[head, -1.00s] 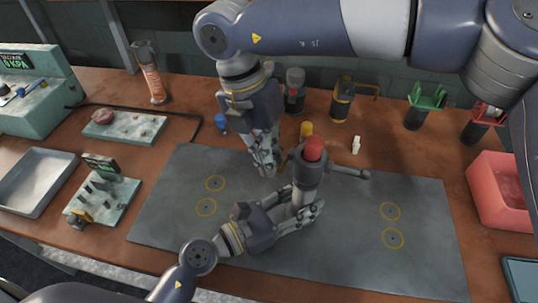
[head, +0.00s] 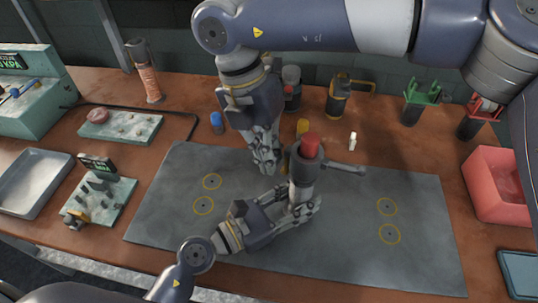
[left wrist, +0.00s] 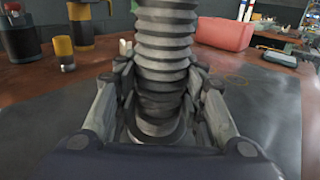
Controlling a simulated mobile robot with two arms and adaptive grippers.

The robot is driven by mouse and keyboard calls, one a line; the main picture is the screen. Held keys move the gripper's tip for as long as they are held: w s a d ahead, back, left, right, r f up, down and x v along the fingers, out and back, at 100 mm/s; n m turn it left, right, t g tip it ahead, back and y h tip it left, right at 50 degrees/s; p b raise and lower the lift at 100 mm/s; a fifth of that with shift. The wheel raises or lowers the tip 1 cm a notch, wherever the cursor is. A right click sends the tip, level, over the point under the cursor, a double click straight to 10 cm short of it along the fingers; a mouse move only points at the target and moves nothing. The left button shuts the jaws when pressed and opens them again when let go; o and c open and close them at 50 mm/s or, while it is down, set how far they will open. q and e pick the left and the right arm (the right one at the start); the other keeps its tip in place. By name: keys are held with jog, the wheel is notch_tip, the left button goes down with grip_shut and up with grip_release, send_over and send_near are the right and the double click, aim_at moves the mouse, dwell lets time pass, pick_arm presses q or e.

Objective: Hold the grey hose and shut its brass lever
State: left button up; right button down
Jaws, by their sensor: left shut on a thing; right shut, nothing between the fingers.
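The grey hose (head: 302,174), with a red cap (head: 310,145) on top and a grey side arm (head: 345,169) pointing right, stands roughly upright over the dark mat. My left gripper (head: 301,211) is shut around its lower part. In the left wrist view the ribbed hose body (left wrist: 164,45) rises between the fingers (left wrist: 160,110). My right gripper (head: 266,163) comes down from above, shut and empty, close to the left of the hose's upper part; I cannot tell whether it touches. The brass lever cannot be made out; my right gripper may hide it.
The dark mat (head: 340,250) with yellow rings is otherwise clear. Behind stand a yellow-topped piece (head: 303,126), a small white bottle (head: 352,142) and a black-and-yellow canister (head: 339,98). A pink bin (head: 497,186) is at right; a metal tray (head: 32,183) and small rack (head: 98,195) at left.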

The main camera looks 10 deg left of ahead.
jog(key=v, duration=1.2)
pick_arm(q)
jog(key=o, duration=1.4)
